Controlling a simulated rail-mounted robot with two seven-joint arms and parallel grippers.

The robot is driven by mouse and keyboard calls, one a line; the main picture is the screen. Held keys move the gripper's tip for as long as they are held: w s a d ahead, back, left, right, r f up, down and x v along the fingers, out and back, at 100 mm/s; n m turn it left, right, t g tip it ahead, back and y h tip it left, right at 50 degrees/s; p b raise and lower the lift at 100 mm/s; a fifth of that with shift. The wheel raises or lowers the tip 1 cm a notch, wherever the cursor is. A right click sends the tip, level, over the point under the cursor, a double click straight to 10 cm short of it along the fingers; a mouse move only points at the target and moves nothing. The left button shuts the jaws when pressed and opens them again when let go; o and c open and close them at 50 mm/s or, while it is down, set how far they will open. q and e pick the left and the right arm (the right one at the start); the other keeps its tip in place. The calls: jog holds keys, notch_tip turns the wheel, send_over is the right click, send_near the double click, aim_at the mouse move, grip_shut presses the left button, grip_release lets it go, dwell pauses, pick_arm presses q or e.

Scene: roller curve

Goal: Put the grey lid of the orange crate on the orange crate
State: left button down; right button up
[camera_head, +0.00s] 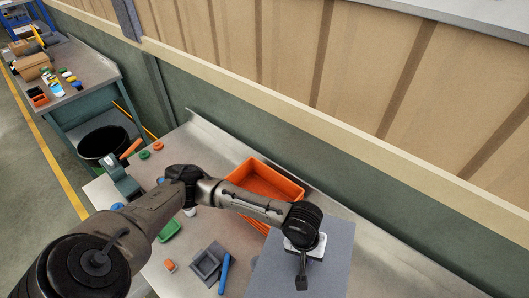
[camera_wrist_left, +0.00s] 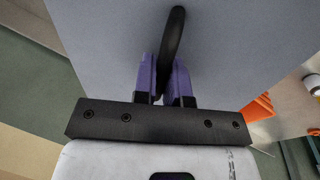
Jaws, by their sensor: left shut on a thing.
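The orange crate (camera_head: 265,181) stands open on the bench behind my left forearm, which hides part of its front. The grey lid (camera_head: 335,255) is a flat panel to the right of and nearer than the crate; it also fills much of the left wrist view (camera_wrist_left: 95,35). My left gripper (camera_head: 302,270) is over the lid. Its purple fingers (camera_wrist_left: 165,82) are shut on the lid's black loop handle (camera_wrist_left: 175,40). I cannot tell whether the lid is clear of the bench. My right gripper is not in view.
A grey square tray (camera_head: 207,264), a blue bar (camera_head: 225,273) and a green dish (camera_head: 169,231) lie left of the lid. A low wall (camera_head: 300,165) runs behind the bench.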

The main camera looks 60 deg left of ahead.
pick_arm(q)
jog(key=w+a+f+n+y+p, duration=0.15)
jog(key=a+n, duration=0.35)
jog(key=a, duration=0.7)
jog(key=w+a+f+n+p, duration=0.1)
jog(key=w+a+n, duration=0.25)
jog(key=a, duration=0.85)
jog(key=w+a+f+n+y+p, duration=0.15)
jog(key=a+n, duration=0.35)
jog(key=a, duration=0.8)
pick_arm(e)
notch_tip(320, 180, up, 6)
pick_arm(q)
notch_tip(320, 180, down, 8)
jog(key=b, duration=0.6)
jog(key=shift+w+d+f+t+h, duration=0.15)
jog(key=shift+w+f+t+h, duration=0.1)
jog(key=shift+t+h, duration=0.05)
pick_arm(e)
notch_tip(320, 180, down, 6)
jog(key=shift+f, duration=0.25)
pick_arm(q)
jog(key=shift+n, duration=0.35)
jog(key=shift+p, duration=0.3)
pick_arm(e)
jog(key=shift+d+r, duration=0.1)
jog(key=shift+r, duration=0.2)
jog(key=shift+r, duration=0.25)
